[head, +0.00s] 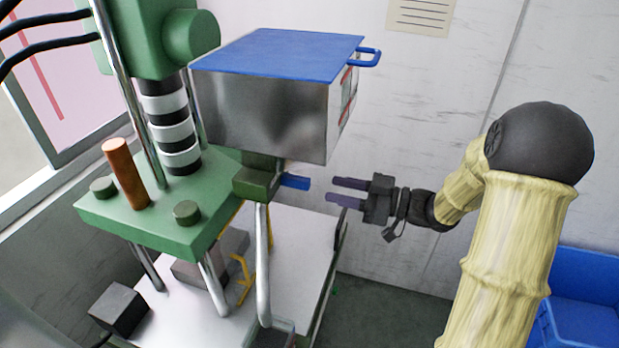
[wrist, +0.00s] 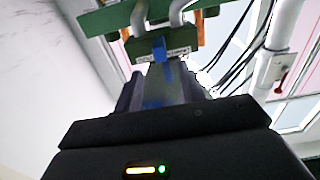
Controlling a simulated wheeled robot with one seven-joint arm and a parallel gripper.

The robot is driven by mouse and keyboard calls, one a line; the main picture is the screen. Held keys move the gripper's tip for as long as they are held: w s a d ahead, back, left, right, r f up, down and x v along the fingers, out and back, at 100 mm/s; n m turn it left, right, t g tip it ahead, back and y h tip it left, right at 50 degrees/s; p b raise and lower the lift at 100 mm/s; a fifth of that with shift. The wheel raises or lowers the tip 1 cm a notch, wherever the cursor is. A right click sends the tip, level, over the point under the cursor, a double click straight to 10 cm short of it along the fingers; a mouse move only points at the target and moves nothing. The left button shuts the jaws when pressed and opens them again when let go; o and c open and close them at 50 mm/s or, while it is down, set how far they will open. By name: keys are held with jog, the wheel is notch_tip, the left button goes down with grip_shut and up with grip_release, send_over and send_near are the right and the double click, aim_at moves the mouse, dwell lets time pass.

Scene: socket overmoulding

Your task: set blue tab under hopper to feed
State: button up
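The hopper (head: 262,112) is a grey metal box with a blue lid, in the head view. Under it, a small blue tab (head: 295,182) sticks out to the right from a green block (head: 256,180). My gripper (head: 330,190) is just right of the tab, apart from it, with a gap between its two purple-grey fingers and nothing held. In the wrist view the blue tab (wrist: 160,48) points toward me from the green block, ahead of the fingers. Small pale labels flank it, too small to read surely.
The green press plate (head: 160,215) with steel columns stands left of the hopper. A blue handle (head: 368,57) juts from the lid, above my gripper. A white table (head: 300,235) lies below. A blue bin (head: 580,325) stands at the lower right.

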aim_at(310, 184)
jog(key=p+x, duration=0.1)
jog(key=x, duration=0.5)
jog(key=shift+s+a+r+p, duration=0.1)
jog(key=shift+s+a+p, duration=0.05)
jog(key=shift+p, duration=0.2)
jog(key=shift+w+a, duration=0.35)
jog(key=shift+a, duration=0.3)
grip_shut()
